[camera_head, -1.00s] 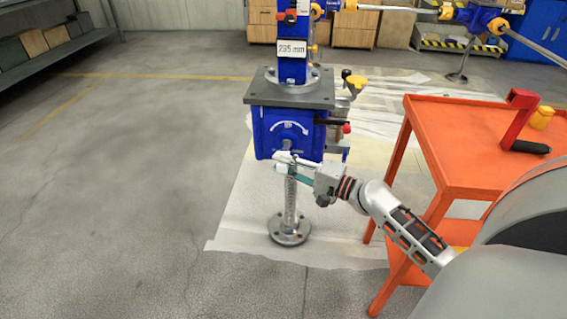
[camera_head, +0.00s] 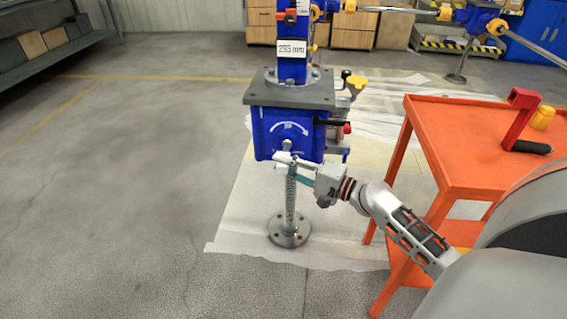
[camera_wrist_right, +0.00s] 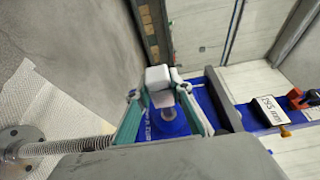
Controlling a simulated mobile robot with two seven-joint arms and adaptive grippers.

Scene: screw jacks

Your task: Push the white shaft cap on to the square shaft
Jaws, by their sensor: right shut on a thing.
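The blue screw jack housing (camera_head: 268,132) stands on a threaded post (camera_head: 290,205) with a round foot. My right gripper (camera_head: 283,162) is at the lower front of the housing. The right wrist view shows my right gripper (camera_wrist_right: 160,98) with its green-sided fingers on either side of the white shaft cap (camera_wrist_right: 158,76), shut on it. A metal piece (camera_wrist_right: 184,89), which looks like the shaft, shows beside the cap. I cannot tell whether the cap is around its end or only near it. My left gripper is not in view.
An orange cart (camera_head: 470,140) with a red tool (camera_head: 518,112) on top stands close to the right of my right arm. A red-tipped handle (camera_head: 346,128) sticks out of the jack's right side. The floor to the left is clear.

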